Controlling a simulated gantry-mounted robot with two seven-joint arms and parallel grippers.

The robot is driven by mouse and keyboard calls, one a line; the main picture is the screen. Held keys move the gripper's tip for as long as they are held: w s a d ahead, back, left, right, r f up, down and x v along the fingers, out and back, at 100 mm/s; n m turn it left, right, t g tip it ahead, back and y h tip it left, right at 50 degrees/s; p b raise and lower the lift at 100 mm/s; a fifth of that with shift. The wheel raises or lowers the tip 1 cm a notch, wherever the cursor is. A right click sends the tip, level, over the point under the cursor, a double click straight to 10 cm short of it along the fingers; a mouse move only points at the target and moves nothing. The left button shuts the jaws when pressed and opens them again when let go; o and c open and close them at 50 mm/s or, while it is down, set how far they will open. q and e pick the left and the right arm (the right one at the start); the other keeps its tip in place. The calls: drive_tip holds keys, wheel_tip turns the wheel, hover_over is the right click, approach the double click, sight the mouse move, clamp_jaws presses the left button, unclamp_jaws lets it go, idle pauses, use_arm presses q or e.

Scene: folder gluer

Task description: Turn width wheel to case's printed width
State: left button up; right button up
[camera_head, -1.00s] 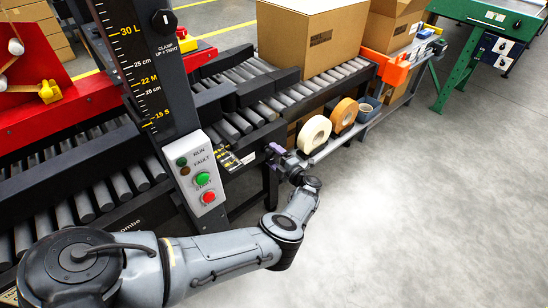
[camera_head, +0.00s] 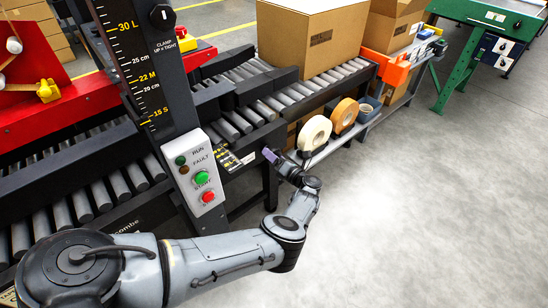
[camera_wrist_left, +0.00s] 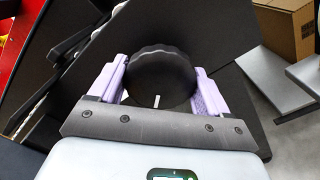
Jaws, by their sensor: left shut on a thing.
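The width wheel (camera_wrist_left: 158,78) is a dark, scalloped round knob with a short white mark at its lower edge in the left wrist view. My left gripper (camera_wrist_left: 157,85) has its purple fingers on both sides of the wheel and is shut on it. In the head view my left gripper (camera_head: 271,157) is at the near side of the conveyor, by a small yellow-marked scale (camera_head: 231,161); the wheel is hidden there. The case (camera_head: 313,38) is a brown carton on the rollers, its small dark print unreadable. My right gripper is not in view.
A control panel (camera_head: 201,174) with green and red buttons hangs on the black height-scale post (camera_head: 140,62) left of my gripper. Tape rolls (camera_head: 316,132) sit on a side shelf to the right. The grey floor at right is clear.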

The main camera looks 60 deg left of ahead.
use_arm(q)
drive_tip(key=shift+n, duration=1.7)
drive_tip(key=shift+n, duration=0.3)
drive_tip(key=o, duration=1)
drive_tip(key=w+d+p, duration=0.1)
drive_tip(key=d+p, duration=0.1)
drive_tip(key=d, duration=0.8)
drive_tip(key=shift+w+d, duration=0.3)
drive_tip(key=shift+d, duration=0.05)
